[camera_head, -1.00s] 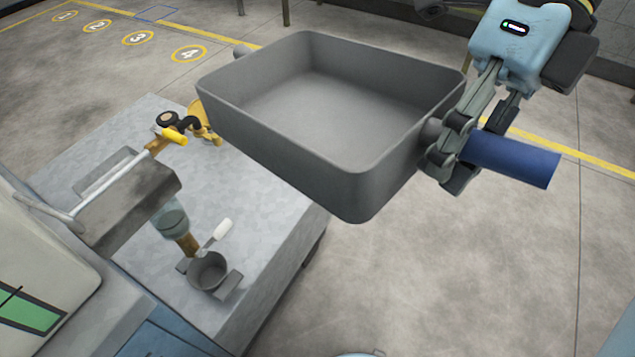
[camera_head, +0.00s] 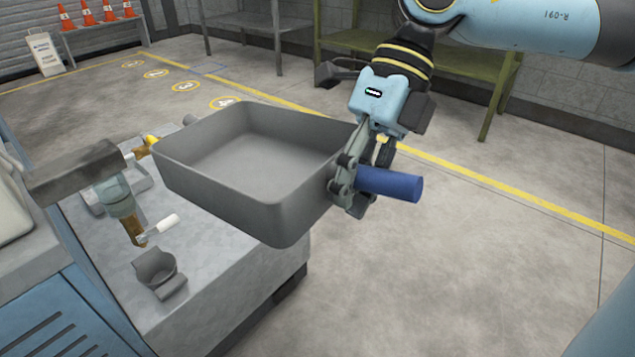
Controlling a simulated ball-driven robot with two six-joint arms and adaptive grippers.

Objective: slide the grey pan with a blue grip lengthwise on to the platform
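The grey pan (camera_head: 275,222) is a deep rectangular tray, held in the air at a slight tilt, over and beside the right part of the platform. My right gripper (camera_head: 352,190) is shut on the pan at the base of its blue grip (camera_head: 398,186), on the pan's right side. The platform (camera_head: 215,310) is a grey metal-topped block at lower left, partly hidden by the pan. The pan's far left stub overlaps the platform's back part in the picture. I cannot tell the height of the gap between pan and platform. My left gripper is not in view.
A small grey cup holder (camera_head: 157,270) stands on the platform, below a brown-tipped nozzle (camera_head: 133,230) and a white-handled lever (camera_head: 162,224). A grey machine arm (camera_head: 75,172) juts over the platform. A green bench (camera_head: 440,62) stands behind. The floor at right is clear.

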